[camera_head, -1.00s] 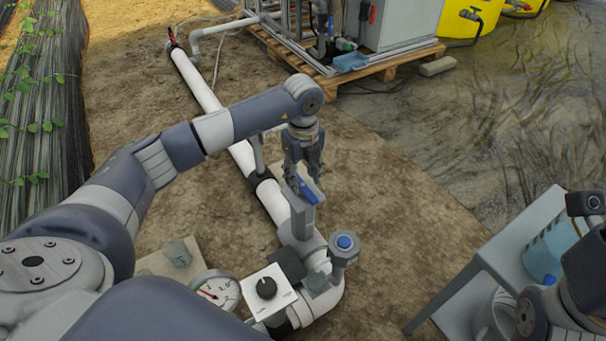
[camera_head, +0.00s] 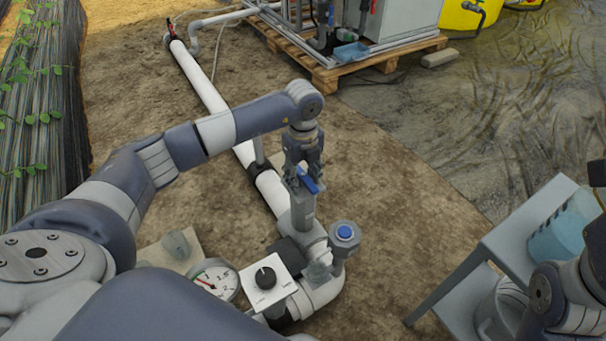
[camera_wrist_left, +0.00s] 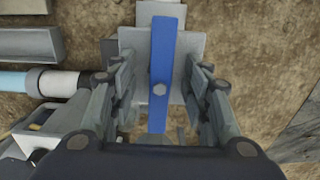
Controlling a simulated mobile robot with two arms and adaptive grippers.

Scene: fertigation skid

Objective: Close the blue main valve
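The blue main valve's lever handle (camera_head: 309,181) sits on a grey valve body (camera_head: 303,212) on the white pipe. In the left wrist view the blue handle (camera_wrist_left: 161,75) runs nearly straight up the picture, with a round bolt on it. My left gripper (camera_head: 304,172) is over the valve from above. In the left wrist view its two fingers (camera_wrist_left: 160,95) stand on either side of the handle, with a visible gap on each side. It is open and not gripping the handle. Only parts of my right arm show at the right edge; its gripper cannot be made out.
Close to the valve are a blue-topped grey fitting (camera_head: 344,233), a white box with a black knob (camera_head: 266,278) and a pressure gauge (camera_head: 217,281). A grey stand (camera_head: 497,248) with a bluish container (camera_head: 563,235) is at right. Bare soil right of the pipe is clear.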

